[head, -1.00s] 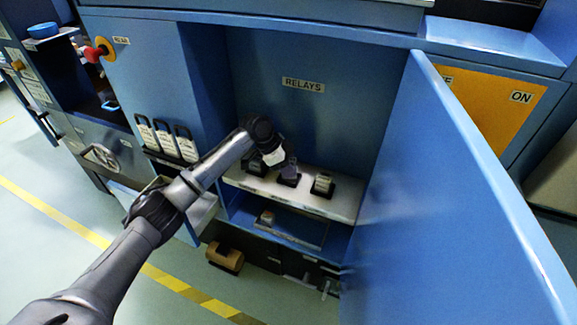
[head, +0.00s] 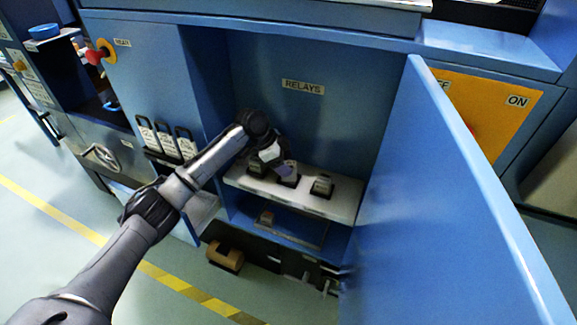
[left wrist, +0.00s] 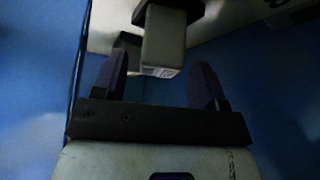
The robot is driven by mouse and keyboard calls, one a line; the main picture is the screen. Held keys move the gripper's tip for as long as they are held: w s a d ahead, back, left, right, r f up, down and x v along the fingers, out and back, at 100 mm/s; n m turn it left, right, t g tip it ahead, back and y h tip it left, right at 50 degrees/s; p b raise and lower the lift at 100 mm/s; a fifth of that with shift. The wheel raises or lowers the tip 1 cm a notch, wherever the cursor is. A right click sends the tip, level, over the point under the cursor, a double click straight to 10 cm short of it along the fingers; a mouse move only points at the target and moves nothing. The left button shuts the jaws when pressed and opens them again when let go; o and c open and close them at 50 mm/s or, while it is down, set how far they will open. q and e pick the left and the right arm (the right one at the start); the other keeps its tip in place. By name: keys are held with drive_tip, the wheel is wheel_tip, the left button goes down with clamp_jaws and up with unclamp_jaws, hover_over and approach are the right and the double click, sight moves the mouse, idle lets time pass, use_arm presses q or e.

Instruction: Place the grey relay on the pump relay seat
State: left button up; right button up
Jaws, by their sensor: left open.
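A grey block-shaped relay (left wrist: 163,45) on a black base shows in the left wrist view, ahead of and between my left gripper's fingers (left wrist: 160,70), which are apart. In the head view my left gripper (head: 280,164) is over the middle of the white relay shelf (head: 305,200), partly covering the middle relay (head: 289,179). A left relay (head: 257,170) and a right relay (head: 322,185) stand on the same shelf. I cannot read the seat labels, so I cannot tell which seat is the pump's. My right gripper is not in view.
The blue cabinet marked RELAYS (head: 303,87) has its door (head: 455,190) swung open on the right. Its left wall (head: 205,100) is close to my arm. A small brownish thing (head: 266,217) lies on the lower shelf.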

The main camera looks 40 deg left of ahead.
use_arm(q)
drive_tip(key=p+v, duration=0.3)
drive_tip(key=v, duration=0.6)
drive_tip(key=shift+a+r, duration=0.2)
drive_tip(key=shift+r, duration=0.1)
drive_tip(key=shift+s, duration=0.1)
